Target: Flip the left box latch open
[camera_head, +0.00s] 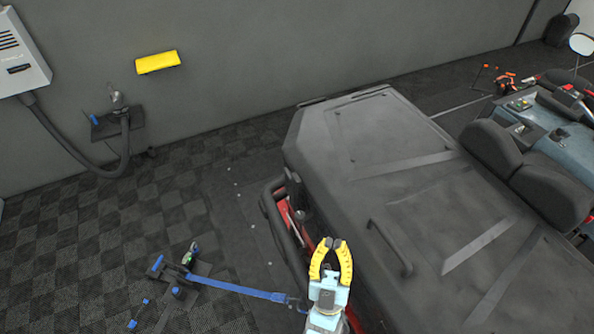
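A large dark grey cargo box (385,150) with a closed lid sits on the back of a vehicle. A dark raised bar, like a handle (388,247), lies on its near part. A small dark fitting (297,197) shows at the box's left side; I cannot tell whether it is a latch. No latch can be clearly made out. My gripper (332,244), with yellow fingers, is at the box's lower left edge in the picture. Its fingertips are close together, and I cannot tell whether they touch. I see nothing held between them.
A dark tubular rail and red bodywork (282,222) run along the box's left side. A blue strap (235,288) stretches from a floor anchor toward the vehicle. A black seat (525,175) is at the right. The checkered floor at left is mostly clear; a hose (75,150) hangs by the wall.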

